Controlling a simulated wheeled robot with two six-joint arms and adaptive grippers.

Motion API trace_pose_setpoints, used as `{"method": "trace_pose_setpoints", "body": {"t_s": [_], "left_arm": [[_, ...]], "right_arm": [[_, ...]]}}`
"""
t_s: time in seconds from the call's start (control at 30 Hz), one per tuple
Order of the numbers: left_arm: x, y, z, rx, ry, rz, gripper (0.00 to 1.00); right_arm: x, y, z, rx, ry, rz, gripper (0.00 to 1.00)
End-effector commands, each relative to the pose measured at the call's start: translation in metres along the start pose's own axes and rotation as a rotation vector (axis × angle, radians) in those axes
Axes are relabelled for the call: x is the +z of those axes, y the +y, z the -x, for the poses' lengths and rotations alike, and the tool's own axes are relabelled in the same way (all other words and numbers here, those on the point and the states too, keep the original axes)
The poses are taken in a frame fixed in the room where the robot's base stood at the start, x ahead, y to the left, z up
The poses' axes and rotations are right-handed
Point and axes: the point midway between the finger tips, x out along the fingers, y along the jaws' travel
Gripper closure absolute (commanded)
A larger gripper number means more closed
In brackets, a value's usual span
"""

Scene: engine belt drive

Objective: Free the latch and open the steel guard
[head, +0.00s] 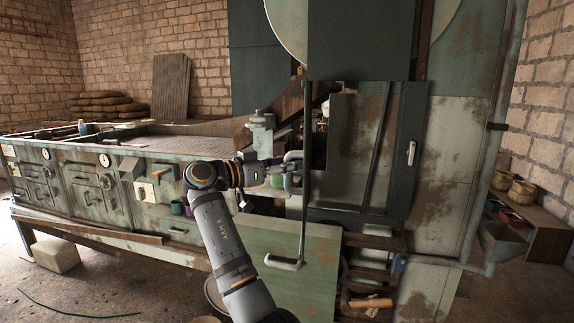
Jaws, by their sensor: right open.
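The steel guard (354,135) looks to be the worn grey-green panel in a dark frame on the tall machine at right of centre; it appears closed. A pale upright handle (411,153) sits on the dark strip at its right side and may be the latch. My right gripper (291,170) is open in front of the machine, left of the guard and apart from that handle. Its arm rises from the bottom of the picture. I see nothing clearly held between its fingers. My left gripper is not in view.
A thin dark upright rod (305,120) stands just right of my right gripper. A green lower panel (262,240) with a pale curved handle (284,263) is below. A long worn bench (85,185) runs left. A pipe (440,263) crosses at lower right.

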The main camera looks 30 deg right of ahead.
Motion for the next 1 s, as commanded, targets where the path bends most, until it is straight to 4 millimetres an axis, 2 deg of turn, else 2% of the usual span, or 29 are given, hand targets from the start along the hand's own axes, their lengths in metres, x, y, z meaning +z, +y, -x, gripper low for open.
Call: {"method": "trace_pose_setpoints", "body": {"t_s": [0.17, 0.4, 0.53, 0.7, 1.0], "left_arm": [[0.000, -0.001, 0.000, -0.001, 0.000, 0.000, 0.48], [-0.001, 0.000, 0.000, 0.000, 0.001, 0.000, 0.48], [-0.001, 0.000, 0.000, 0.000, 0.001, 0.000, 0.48], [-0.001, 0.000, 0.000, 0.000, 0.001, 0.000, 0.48], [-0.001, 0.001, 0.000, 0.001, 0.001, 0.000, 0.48]], "right_arm": [[0.000, -0.001, 0.022, -0.004, -0.002, 0.000, 0.60], [0.000, -0.001, 0.081, -0.005, -0.002, 0.002, 0.60], [0.000, 0.000, 0.105, -0.003, -0.001, 0.001, 0.60], [0.001, 0.000, 0.119, -0.002, -0.001, 0.001, 0.60], [0.001, 0.000, 0.120, -0.001, -0.001, 0.001, 0.60]]}}
